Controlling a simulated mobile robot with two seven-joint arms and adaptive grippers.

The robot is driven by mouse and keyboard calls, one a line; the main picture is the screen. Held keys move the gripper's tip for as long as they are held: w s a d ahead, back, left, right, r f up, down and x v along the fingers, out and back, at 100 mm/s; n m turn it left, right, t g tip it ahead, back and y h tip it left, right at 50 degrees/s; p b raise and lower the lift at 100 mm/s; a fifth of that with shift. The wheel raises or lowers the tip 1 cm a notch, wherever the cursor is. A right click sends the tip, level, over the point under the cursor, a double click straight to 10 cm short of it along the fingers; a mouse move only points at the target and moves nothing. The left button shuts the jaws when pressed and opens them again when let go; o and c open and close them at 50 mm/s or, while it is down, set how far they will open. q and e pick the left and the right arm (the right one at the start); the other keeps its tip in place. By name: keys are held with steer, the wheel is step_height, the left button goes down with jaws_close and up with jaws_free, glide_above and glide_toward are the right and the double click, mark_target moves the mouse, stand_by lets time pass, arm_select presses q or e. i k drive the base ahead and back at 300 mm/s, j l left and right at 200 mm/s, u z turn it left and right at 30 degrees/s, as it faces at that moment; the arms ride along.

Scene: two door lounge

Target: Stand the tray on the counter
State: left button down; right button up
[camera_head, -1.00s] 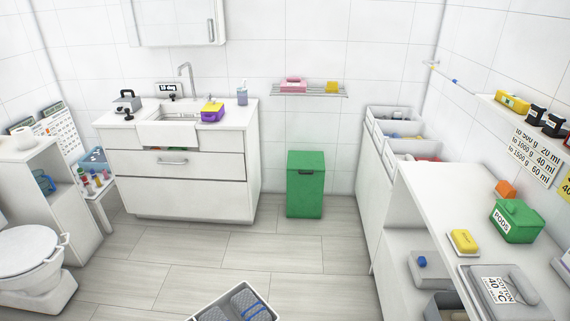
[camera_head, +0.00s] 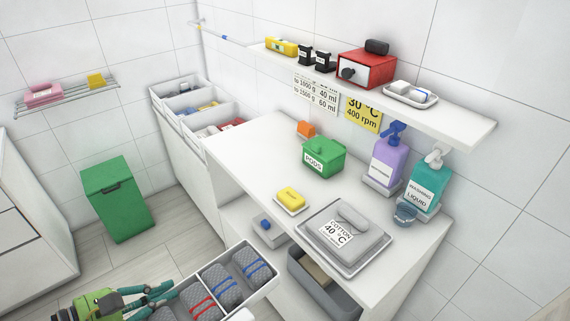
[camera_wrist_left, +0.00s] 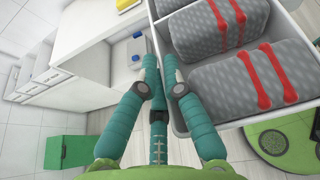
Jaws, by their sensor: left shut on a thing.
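The tray (camera_head: 262,288) is a white open box with dividers, low in the head view. It holds several grey rolled bundles with red or blue bands. It also shows at the upper right of the left wrist view (camera_wrist_left: 270,116). My left gripper (camera_head: 168,292) is shut on the tray's wall at its left side; its teal fingers (camera_wrist_left: 162,88) pinch that wall in the wrist view. The tray is in front of the white counter (camera_head: 254,150), apart from its top. The tray's near end is cut off by the picture. My right gripper is not in view.
On the counter are a green pods box (camera_head: 323,157), a yellow block on a dish (camera_head: 291,198), a grey cotton-labelled tray (camera_head: 344,237) and two pump bottles (camera_head: 388,160). A shelf (camera_head: 460,126) hangs above. The counter's far left part is bare. A green bin (camera_head: 117,200) stands left.

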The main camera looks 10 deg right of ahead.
mark_target(255, 148)
steer(key=i+j+z, duration=0.8)
steer(key=i+j, duration=0.6)
steer(key=j, duration=0.3)
